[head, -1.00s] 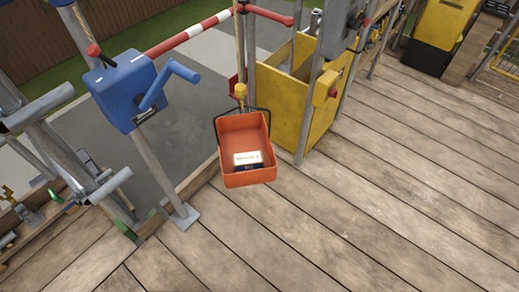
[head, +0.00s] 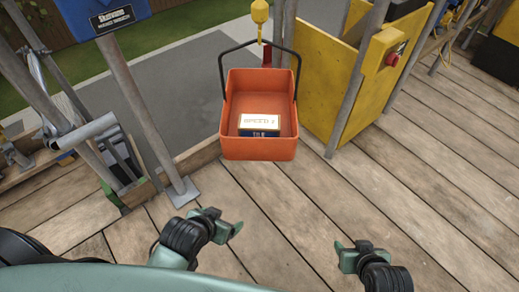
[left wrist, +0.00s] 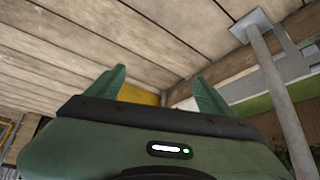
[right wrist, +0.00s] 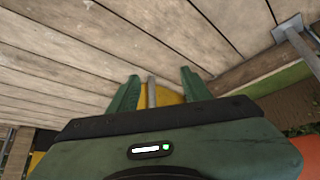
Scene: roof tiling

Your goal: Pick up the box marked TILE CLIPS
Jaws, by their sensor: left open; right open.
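A small box (head: 259,125) with a white top and a dark blue front lies in an orange bucket (head: 260,150) in the head view. The front shows "TILE"; the rest of its lettering is hard to read. The bucket hangs by its black handle from a yellow hook (head: 260,14). My left gripper (head: 228,225) is open and empty, below and left of the bucket in the picture. My right gripper (head: 350,250) is open and empty, below and right of it. Neither touches the bucket. Both wrist views show spread green fingers with nothing gripped; the box is in neither.
A yellow panel box (head: 335,70) with a red button and grey poles stands right of the bucket. A grey post (head: 140,120) stands on the left, near a wooden edge board. A blue housing (head: 120,15) is at top left. The plank deck (head: 430,190) at right is clear.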

